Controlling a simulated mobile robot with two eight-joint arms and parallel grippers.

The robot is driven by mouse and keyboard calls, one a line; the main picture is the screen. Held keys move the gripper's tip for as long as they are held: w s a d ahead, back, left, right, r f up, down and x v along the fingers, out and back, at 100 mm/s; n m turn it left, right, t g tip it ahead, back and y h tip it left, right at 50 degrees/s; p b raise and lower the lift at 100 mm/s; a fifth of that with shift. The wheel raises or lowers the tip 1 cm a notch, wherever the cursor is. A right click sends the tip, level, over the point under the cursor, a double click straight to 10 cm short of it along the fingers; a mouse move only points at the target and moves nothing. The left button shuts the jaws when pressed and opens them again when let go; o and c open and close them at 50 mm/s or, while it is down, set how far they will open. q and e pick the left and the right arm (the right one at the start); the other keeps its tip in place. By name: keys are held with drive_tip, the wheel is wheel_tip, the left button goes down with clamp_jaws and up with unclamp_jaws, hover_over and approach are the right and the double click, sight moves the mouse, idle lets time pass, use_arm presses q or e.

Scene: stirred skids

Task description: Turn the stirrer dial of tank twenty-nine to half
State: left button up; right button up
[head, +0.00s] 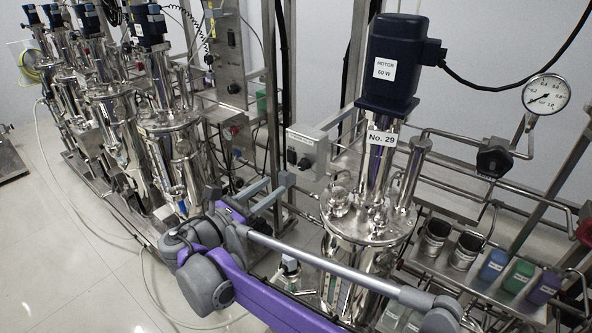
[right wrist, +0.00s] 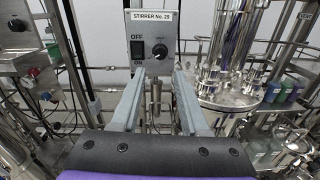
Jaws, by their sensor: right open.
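Tank twenty-nine (head: 365,235) is a steel vessel with a dark blue motor (head: 390,62) and a "No. 29" label. Left of it is a grey control box (head: 309,146). The right wrist view shows that box (right wrist: 150,72) labelled "STIRRER No. 29", with an OFF/ON rocker switch (right wrist: 138,50) on the left and a black stirrer dial (right wrist: 159,51) on the right. The dial's setting is too small to read. My right gripper (head: 272,192) is open and empty, its fingers (right wrist: 160,80) pointing towards the box, below the dial and apart from it. My left gripper is out of view.
Several similar tanks (head: 170,140) stand in a row on the left. A pressure gauge (head: 545,93) and a rack of steel and coloured cups (head: 490,262) are on the right. Steel frame tubes surround the box. Tiled floor (head: 90,260) lies open at the lower left.

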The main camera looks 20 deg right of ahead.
sight(301, 167)
drive_tip(key=x, duration=1)
clamp_jaws()
